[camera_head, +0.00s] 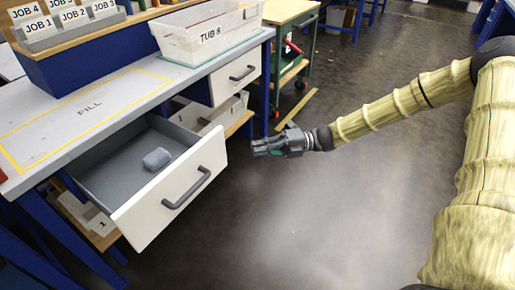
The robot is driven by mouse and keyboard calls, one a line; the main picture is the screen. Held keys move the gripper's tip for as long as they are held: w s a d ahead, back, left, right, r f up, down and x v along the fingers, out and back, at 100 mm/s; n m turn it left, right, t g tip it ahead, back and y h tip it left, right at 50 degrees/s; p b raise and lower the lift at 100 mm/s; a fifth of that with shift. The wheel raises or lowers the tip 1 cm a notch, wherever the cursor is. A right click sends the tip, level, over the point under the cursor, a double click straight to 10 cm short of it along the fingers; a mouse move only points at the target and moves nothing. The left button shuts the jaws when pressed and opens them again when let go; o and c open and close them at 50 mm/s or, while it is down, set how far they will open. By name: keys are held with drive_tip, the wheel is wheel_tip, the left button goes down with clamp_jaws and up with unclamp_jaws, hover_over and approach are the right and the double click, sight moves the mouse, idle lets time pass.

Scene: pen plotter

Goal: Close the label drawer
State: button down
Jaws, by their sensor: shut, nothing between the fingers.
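A drawer with a white front (172,195) and a grey inside is pulled far out from under the workbench on the left. A dark bar handle (187,188) is on its front. A small grey roll-like object (156,159) lies inside it. No label on the drawer front is visible. My gripper (256,147) is to the right of the drawer front, near its far end, apart from it. It points left and its fingers are shut with nothing held.
The workbench (100,100) carries a yellow outlined area marked FILL, a white tub (208,35) marked TUB and a blue stand with JOB cards (75,22). A second drawer (236,76) beyond looks closed. A green-legged cart (290,20) stands behind. The floor right of the drawer is clear.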

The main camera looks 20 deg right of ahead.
drive_tip(key=b, duration=0.1)
approach(209, 149)
drive_tip(key=s+a, duration=0.2)
drive_tip(key=s, duration=0.1)
drive_tip(key=shift+w+a+b, duration=0.25)
drive_tip(key=shift+w+a, duration=0.4)
drive_tip(key=shift+w, duration=0.25)
drive_tip(key=shift+w+a+b, duration=0.25)
drive_tip(key=shift+w+a, duration=0.4)
drive_tip(key=shift+w, duration=0.25)
drive_tip(key=shift+w, duration=0.1)
